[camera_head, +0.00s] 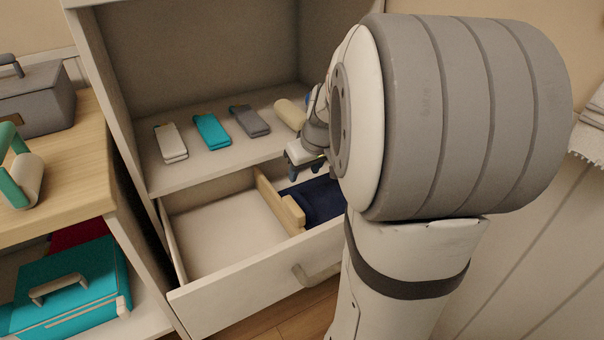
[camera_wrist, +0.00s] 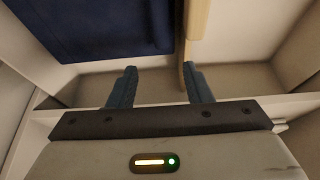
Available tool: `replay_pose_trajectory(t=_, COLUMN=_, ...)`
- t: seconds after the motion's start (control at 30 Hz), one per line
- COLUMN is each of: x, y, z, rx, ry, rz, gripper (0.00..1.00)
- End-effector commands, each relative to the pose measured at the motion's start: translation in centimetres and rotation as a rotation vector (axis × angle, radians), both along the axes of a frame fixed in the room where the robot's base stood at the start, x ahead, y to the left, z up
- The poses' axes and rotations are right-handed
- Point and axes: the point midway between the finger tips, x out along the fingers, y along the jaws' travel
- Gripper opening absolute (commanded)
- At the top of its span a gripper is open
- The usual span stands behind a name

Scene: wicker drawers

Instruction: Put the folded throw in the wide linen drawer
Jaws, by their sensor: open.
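The pulled-out drawer (camera_head: 238,297) has a pale wooden divider (camera_head: 272,195) inside. A dark navy folded cloth, which looks like the throw (camera_head: 320,203), lies flat right of the divider, partly hidden by my arm. In the wrist view the throw (camera_wrist: 95,28) fills the upper left, beside the divider (camera_wrist: 197,22). The compartment left of the divider in the head view is bare. My gripper (camera_head: 306,170) is open and empty above the back of the drawer. In the wrist view my gripper (camera_wrist: 160,78) has its fingers apart, off the throw, the right finger near the divider's end.
On the shelf (camera_head: 205,170) above the drawer lie white (camera_head: 171,143), teal (camera_head: 212,131) and grey (camera_head: 250,121) folded cloths and a beige roll (camera_head: 290,113). Left stands a wooden-topped unit (camera_head: 80,160) with a grey box (camera_head: 38,98) and a teal case (camera_head: 70,285) below.

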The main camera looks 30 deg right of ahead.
Motion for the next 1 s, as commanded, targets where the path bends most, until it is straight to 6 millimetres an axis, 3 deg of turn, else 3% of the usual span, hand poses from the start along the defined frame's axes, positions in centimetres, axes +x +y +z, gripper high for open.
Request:
replay_pose_trajectory(t=0.03, x=-0.5, y=-0.1, z=1.7, rx=-0.001, ry=-0.003, rz=-0.002, gripper=0.45)
replay_pose_trajectory(t=0.1, x=-1.0, y=-0.1, z=3.0, rx=0.0, ry=-0.003, rz=-0.001, gripper=0.45)
replay_pose_trajectory(t=0.33, x=-2.4, y=-0.1, z=6.0, rx=0.0, ry=-0.001, rz=0.0, gripper=0.45)
replay_pose_trajectory(t=1.0, x=-2.8, y=0.2, z=7.0, rx=0.001, ry=0.002, rz=0.003, gripper=0.45)
